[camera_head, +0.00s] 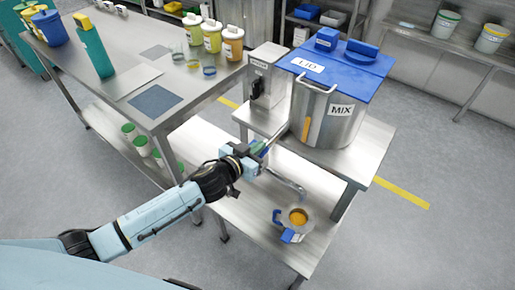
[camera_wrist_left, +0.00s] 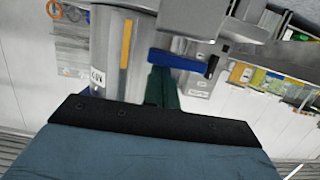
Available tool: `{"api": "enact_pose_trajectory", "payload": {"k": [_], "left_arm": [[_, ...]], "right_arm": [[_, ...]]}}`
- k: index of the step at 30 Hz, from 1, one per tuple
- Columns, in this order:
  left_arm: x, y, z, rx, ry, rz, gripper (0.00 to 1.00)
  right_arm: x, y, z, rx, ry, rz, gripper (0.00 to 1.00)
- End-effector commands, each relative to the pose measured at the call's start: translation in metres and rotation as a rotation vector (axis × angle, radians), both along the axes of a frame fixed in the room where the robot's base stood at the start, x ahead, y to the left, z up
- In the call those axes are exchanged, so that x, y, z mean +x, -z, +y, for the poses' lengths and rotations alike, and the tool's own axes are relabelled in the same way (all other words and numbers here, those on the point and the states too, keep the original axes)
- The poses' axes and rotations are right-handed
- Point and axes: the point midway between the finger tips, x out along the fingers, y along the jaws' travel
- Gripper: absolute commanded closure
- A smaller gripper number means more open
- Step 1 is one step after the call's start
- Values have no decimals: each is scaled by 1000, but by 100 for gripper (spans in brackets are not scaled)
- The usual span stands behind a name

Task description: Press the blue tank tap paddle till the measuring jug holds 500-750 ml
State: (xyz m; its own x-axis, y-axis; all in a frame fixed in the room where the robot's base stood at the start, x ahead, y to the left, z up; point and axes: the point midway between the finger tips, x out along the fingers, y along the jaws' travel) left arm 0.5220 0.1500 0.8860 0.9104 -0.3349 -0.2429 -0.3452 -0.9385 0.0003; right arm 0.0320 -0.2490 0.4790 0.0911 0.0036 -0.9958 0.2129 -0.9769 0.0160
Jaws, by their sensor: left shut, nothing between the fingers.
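The steel tank (camera_head: 345,122) marked MIX stands on a bench under a blue lid (camera_head: 352,68). In the left wrist view, the blue tap paddle (camera_wrist_left: 178,62) is a horizontal bar. My left gripper (camera_head: 262,147) is at the tap in front of the tank. Its green fingers (camera_wrist_left: 162,84) are shut and empty, their tips at the paddle; I cannot tell whether they touch it. The gripper mostly hides the paddle in the head view. The measuring jug (camera_head: 297,216), blue-handled, stands upright on the lower shelf near the bent outlet pipe (camera_head: 287,181). It holds some orange liquid; its level is unreadable.
A grey switch box (camera_head: 266,75) stands left of the tank. The left table (camera_head: 120,85) carries a teal bottle (camera_head: 93,46), a blue container (camera_head: 50,27) and several jars. The lower shelf (camera_head: 262,222) is clear around the jug.

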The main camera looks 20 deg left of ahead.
Motion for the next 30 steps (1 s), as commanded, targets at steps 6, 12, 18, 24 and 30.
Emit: {"api": "enact_pose_trajectory", "payload": {"k": [6,12,18,24,30], "left_arm": [[0,0,0,0,0,0,100],[0,10,0,-2,-2,3,100],[0,20,0,0,-1,1,100],[-1,20,0,1,-1,4,100],[-1,13,0,2,0,5,100]], "right_arm": [[0,0,0,0,0,0,0],[0,5,0,0,0,0,0],[0,10,0,0,0,0,0],[0,9,0,0,0,0,0],[0,1,0,0,0,0,0]]}}
